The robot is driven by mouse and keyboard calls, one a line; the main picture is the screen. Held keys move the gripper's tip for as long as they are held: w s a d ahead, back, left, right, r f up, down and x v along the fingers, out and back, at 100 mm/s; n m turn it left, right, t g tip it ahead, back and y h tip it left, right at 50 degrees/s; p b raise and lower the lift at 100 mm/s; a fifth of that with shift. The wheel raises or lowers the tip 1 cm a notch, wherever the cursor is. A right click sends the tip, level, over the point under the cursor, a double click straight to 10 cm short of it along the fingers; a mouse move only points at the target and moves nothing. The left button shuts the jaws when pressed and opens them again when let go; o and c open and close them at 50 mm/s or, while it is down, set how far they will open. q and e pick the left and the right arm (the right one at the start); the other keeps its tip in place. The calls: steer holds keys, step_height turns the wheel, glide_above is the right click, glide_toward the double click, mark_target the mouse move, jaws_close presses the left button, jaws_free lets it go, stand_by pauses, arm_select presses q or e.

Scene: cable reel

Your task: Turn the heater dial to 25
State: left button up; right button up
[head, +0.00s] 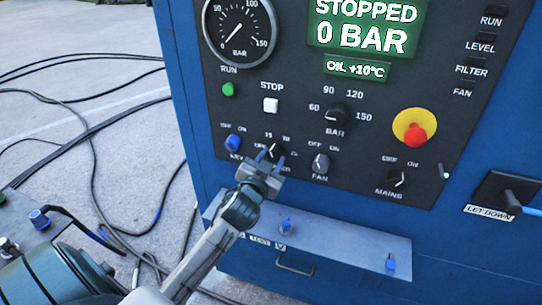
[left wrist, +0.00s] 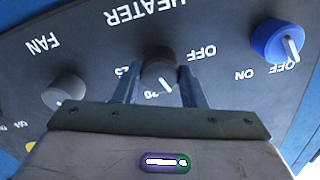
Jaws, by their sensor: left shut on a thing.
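The heater dial (left wrist: 158,74) is a dark round knob on the black panel, under upside-down HEATER lettering in the left wrist view. Its white pointer line slants down and right, just beside the number 20. OFF stands to its right and 25 to its left. My left gripper (left wrist: 160,78) has one finger on each side of the dial and is shut on it. In the head view my left gripper (head: 268,155) reaches up from below and largely covers the dial and its labels. My right gripper is in neither view.
The grey fan knob (head: 320,163) is close on the right, and a blue switch (head: 233,143) close on the left. A steel shelf (head: 340,246) with blue valves juts out below. A red emergency button (head: 415,134) sits at right. Cables lie on the floor.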

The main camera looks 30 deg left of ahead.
arm_select(q)
steer(key=m+p, duration=0.2)
steer(key=shift+r+m, duration=0.2)
steer(key=shift+m, duration=0.2)
steer(key=m+p, duration=0.2)
steer(key=shift+m, duration=0.3)
steer(key=shift+f+m+p, duration=0.15)
steer(key=shift+m+p, duration=1.1)
steer(key=shift+m, duration=0.65)
steer(key=o, duration=1)
steer(key=shift+f, duration=0.1)
